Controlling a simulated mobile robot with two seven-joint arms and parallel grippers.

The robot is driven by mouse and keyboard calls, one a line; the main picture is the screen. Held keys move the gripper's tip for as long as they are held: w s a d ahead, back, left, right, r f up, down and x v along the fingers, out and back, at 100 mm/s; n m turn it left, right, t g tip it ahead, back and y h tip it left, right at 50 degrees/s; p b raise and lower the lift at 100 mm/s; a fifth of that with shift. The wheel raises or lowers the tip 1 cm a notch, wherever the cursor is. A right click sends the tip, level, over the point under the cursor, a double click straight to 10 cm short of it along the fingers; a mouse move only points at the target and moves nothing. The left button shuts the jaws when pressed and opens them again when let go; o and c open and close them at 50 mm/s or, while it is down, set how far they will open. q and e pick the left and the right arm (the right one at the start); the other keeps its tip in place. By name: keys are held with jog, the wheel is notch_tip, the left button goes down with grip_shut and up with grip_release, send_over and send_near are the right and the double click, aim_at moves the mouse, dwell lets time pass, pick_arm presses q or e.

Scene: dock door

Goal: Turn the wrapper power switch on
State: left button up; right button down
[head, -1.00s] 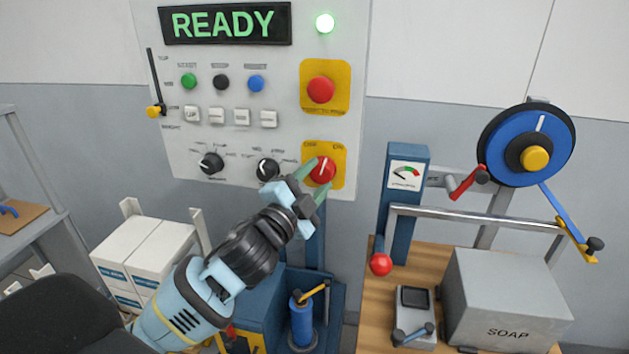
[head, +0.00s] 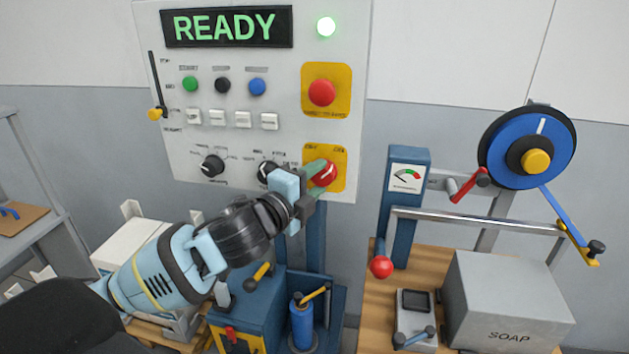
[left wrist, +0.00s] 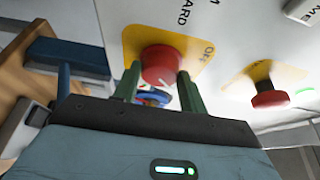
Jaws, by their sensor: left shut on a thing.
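The wrapper power switch is a red rotary knob (head: 329,174) with a white mark, on a yellow plate (head: 338,152) at the lower right of the white control panel. My left gripper (head: 319,176) reaches it from the lower left and is shut on the knob, its green fingers on either side. In the left wrist view the red knob (left wrist: 160,64) sits between the two fingers, with the word OFF readable beside it. In the head view the knob's white mark tilts to the upper right; its lettering is too small to read. My right gripper is not in view.
The panel's display (head: 233,27) reads READY and a green lamp (head: 326,27) is lit. A red mushroom button (head: 321,93) is above the switch, and a black dial (head: 267,171) is close to its left. A grey SOAP box (head: 508,300) stands on the bench at right.

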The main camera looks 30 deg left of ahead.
pick_arm(q)
jog(key=o, duration=1)
jog(key=shift+c, duration=0.2)
jog(key=shift+s+f, duration=0.1)
jog(key=shift+s, duration=0.35)
jog(key=s+a, duration=0.1)
jog(key=s, duration=0.5)
jog(key=shift+s, duration=0.4)
